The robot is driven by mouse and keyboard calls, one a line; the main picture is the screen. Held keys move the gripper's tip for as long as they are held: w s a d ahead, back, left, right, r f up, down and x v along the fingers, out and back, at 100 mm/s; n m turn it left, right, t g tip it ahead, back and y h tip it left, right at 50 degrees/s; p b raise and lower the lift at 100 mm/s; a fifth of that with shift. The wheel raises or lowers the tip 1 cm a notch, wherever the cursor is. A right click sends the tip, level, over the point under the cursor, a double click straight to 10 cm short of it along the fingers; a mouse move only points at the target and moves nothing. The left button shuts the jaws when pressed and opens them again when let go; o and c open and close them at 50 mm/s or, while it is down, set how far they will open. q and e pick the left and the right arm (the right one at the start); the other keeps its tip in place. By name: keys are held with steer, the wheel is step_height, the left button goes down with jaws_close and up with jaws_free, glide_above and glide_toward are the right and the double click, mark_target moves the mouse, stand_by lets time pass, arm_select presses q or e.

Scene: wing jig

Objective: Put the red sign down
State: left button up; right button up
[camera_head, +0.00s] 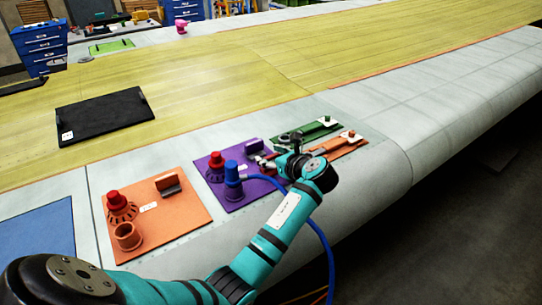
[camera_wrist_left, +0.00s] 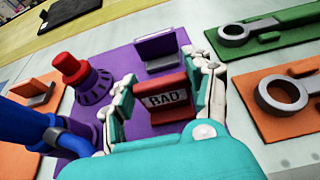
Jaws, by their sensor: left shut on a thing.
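The red sign (camera_wrist_left: 168,97), lettered "BAD", sits between the fingers of my left gripper (camera_wrist_left: 163,92) in the left wrist view. The gripper is shut on it. The sign is over the purple mat (camera_wrist_left: 135,58); I cannot tell whether it touches the mat. In the head view my left gripper (camera_head: 270,163) is at the right side of the purple mat (camera_head: 237,201), and the sign is mostly hidden by the gripper. My right gripper is not in view.
The purple mat also holds a purple holder (camera_wrist_left: 156,52), a red-knobbed part (camera_wrist_left: 76,75) and a blue-topped part (camera_head: 233,172). An orange mat (camera_head: 185,215) lies to the left. Green (camera_head: 290,137) and orange (camera_head: 345,150) mats with tools lie to the right.

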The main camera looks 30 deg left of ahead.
arm_select(q)
steer(key=o, duration=0.7)
steer(key=shift+f, duration=0.1)
steer(key=o, duration=0.4)
steer(key=shift+o, duration=0.2)
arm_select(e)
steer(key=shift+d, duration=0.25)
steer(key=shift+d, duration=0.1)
arm_select(q)
steer(key=b+v, duration=0.2)
steer(key=v, duration=1)
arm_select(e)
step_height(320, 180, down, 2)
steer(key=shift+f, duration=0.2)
